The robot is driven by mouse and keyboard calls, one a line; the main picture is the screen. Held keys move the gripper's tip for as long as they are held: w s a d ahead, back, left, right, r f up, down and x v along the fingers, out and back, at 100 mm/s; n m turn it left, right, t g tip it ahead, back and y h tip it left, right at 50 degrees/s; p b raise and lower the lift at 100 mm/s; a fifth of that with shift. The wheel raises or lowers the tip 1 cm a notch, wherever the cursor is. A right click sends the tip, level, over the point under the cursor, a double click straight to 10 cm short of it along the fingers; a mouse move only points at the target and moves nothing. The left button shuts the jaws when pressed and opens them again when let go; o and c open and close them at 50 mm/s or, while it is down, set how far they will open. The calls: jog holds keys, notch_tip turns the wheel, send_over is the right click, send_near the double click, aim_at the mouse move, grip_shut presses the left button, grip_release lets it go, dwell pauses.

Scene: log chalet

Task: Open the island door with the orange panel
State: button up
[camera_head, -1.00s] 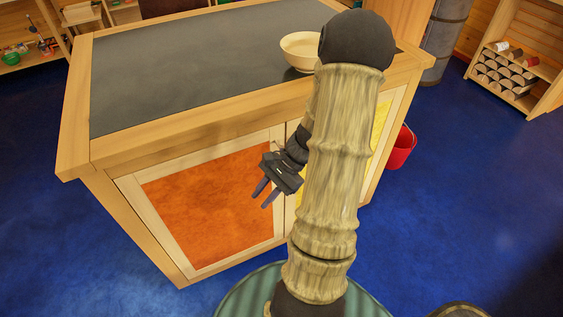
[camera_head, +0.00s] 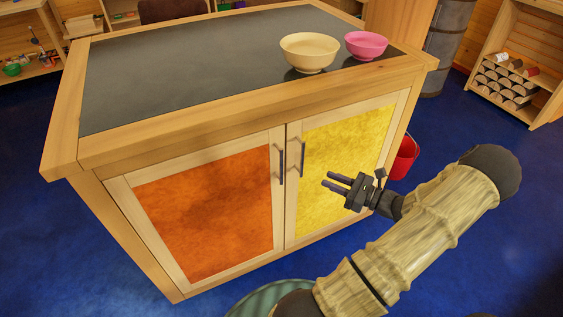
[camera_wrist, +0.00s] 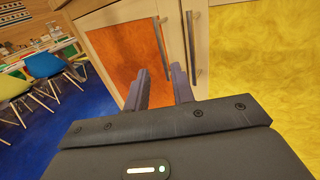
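The island door with the orange panel (camera_head: 208,210) is shut, on the left of the island's front. Its dark vertical handle (camera_head: 281,166) is near its right edge. The door with the yellow panel (camera_head: 340,165) beside it is also shut, with its handle (camera_head: 303,159) at its left edge. My gripper (camera_head: 327,181) is open and empty, in front of the yellow panel, its fingers pointing left. In the wrist view, the two fingers (camera_wrist: 160,90) are apart, with the orange panel (camera_wrist: 133,55) and its handle (camera_wrist: 161,48) beyond them. Neither handle is between the fingers.
A cream bowl (camera_head: 309,50) and a pink bowl (camera_head: 366,44) stand on the island's dark top (camera_head: 190,75). A red bucket (camera_head: 403,157) is on the floor at the island's right. Blue floor lies open in front. Chairs (camera_wrist: 40,63) show at left in the wrist view.

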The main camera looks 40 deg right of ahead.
jog(key=x, duration=1.7)
jog(key=shift+w+a+p, duration=0.15)
jog(key=shift+w+p, duration=0.05)
jog(key=shift+p, duration=0.15)
grip_shut()
